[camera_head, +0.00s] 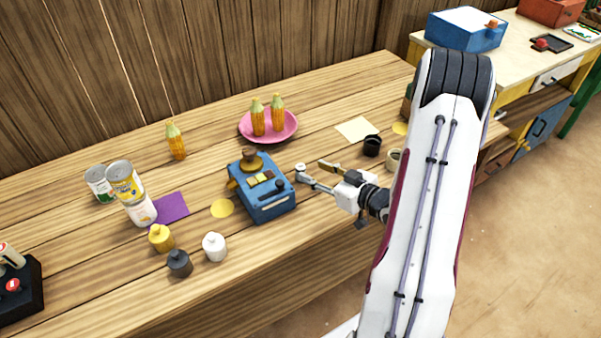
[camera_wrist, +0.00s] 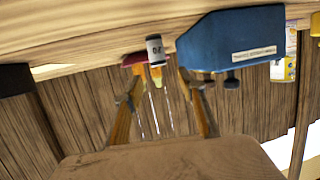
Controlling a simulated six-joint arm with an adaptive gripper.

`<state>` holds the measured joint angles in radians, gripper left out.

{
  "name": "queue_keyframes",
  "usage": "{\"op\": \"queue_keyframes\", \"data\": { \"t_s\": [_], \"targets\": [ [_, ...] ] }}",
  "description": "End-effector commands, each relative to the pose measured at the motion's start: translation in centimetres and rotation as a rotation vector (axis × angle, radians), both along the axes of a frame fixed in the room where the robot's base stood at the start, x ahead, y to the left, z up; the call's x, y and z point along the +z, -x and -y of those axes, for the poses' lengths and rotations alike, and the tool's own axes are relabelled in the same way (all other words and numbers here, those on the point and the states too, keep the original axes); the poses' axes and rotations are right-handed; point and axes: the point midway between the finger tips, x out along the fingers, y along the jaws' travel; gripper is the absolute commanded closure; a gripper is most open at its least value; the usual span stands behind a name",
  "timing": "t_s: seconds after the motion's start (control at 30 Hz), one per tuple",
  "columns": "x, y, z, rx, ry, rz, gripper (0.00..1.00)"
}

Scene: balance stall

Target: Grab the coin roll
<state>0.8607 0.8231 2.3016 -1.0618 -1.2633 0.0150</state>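The coin roll (camera_wrist: 155,50) is a small upright cylinder, white with dark ends and a printed number, in the wrist view. It seems to be the small pale piece (camera_head: 300,171) right of the blue machine in the head view. My gripper (camera_head: 322,174) is low over the table, its fingers spread. In the wrist view, which is upside down, my gripper (camera_wrist: 156,82) has one fingertip to each side of the roll. The roll stands ahead, between or just beyond the tips; I cannot tell which. I see no grip on it.
The blue machine (camera_head: 266,200) stands close left of the fingers. A pink plate (camera_head: 285,138) with corn is behind. A black cup (camera_head: 371,147) is to the right. Cans (camera_head: 127,190) and several small weights (camera_head: 180,262) stand left. The table front is clear.

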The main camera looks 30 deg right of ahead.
Motion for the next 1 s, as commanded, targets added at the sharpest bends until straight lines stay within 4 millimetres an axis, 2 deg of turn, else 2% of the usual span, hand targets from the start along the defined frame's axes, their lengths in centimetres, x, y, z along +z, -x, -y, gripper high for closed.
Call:
{"op": "queue_keyframes", "data": {
  "t_s": [0.3,0.77,1.0],
  "targets": [
    [-0.7,-1.9,-0.4,0.0,0.0,-0.001,0.6],
    [-0.9,-2.3,-0.5,0.001,0.0,-0.001,0.6],
    [-2.0,-4.2,-0.9,0.003,-0.001,-0.002,0.6]
  ]
}}
